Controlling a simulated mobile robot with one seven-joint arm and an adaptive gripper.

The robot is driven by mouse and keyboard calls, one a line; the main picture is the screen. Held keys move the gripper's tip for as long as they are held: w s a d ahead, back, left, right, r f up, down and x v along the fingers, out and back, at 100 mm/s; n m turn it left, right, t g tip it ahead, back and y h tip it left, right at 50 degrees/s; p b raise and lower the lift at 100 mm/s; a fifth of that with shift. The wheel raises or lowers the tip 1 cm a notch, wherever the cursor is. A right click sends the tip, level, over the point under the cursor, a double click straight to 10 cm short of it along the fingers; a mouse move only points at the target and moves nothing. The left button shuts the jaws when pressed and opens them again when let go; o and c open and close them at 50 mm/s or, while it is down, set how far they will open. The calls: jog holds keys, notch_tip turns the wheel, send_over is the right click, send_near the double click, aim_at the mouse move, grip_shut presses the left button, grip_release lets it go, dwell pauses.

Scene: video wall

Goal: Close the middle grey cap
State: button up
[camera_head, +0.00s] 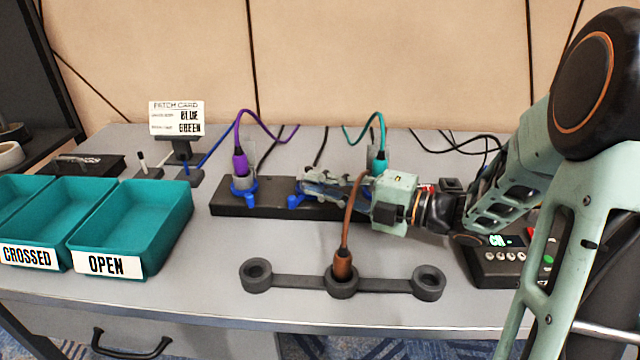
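A black strip (262,205) lies on the table with sockets along it. A purple plug (240,162) stands upright in the left socket, with a blue ring at its base and a grey flap (252,152) behind it. A teal plug (379,162) stands at the right end, partly behind my arm. My gripper (304,186) reaches in from the right, low over the middle socket, with its fingertips beside a blue part (295,201). The middle grey cap cannot be made out; my fingers cover that spot. Whether my fingers are open or shut is unclear.
In front, a dark three-ring holder (390,284) has a brown plug (342,264) in its middle ring, its cable arching up close to my gripper. Teal trays (130,230) stand left. A button box (492,268) stands right under my arm. A sign (176,118) stands behind.

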jog(key=shift+o, duration=0.6)
jog(key=shift+d, duration=0.1)
jog(key=shift+d, duration=0.25)
jog(key=v, duration=1.1)
jog(key=shift+s+d+f, duration=0.1)
jog(key=shift+s+d, duration=0.05)
jog(key=shift+s, duration=0.1)
